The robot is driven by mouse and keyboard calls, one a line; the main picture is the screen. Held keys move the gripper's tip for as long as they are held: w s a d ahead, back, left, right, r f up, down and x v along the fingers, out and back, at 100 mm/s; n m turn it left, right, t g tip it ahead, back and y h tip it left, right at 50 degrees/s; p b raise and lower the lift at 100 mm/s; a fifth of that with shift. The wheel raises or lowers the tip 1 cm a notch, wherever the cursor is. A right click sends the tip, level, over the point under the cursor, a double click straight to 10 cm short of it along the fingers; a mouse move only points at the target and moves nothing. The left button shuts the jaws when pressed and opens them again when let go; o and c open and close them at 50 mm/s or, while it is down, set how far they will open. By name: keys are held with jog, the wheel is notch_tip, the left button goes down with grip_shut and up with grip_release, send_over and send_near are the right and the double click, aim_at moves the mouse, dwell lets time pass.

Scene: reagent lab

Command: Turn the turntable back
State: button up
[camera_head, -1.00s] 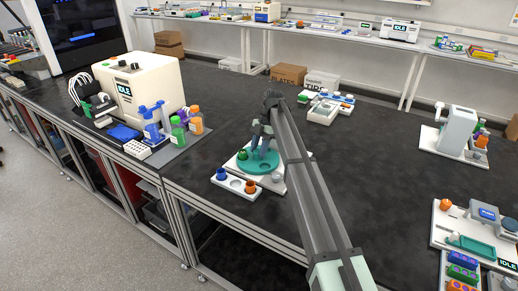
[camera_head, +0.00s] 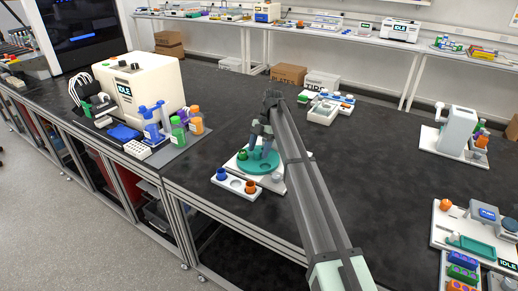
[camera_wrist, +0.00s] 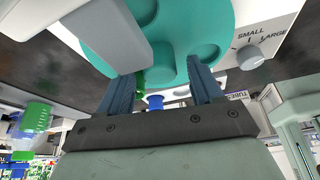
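The teal turntable (camera_head: 272,164) sits on a white base in the head view, with a green-capped item (camera_head: 242,154) at its left edge. In the wrist view the turntable (camera_wrist: 200,25) fills the top, with round recesses and a raised teal part at its middle. My gripper (camera_head: 259,150) is over the turntable, pointing down. In the wrist view my gripper (camera_wrist: 164,72) has its fingers spread, one on each side of the raised part; I cannot tell whether they touch it. A grey block (camera_wrist: 105,30) hides part of the turntable.
A white rack (camera_head: 236,184) with a blue cap (camera_head: 221,173) and an orange cap (camera_head: 250,187) stands in front of the turntable. A SMALL/LARGE knob (camera_wrist: 251,57) is on the base. The IDLE machine and bottles stand to the left.

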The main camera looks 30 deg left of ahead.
jog(key=v, duration=1.2)
dwell(0.5)
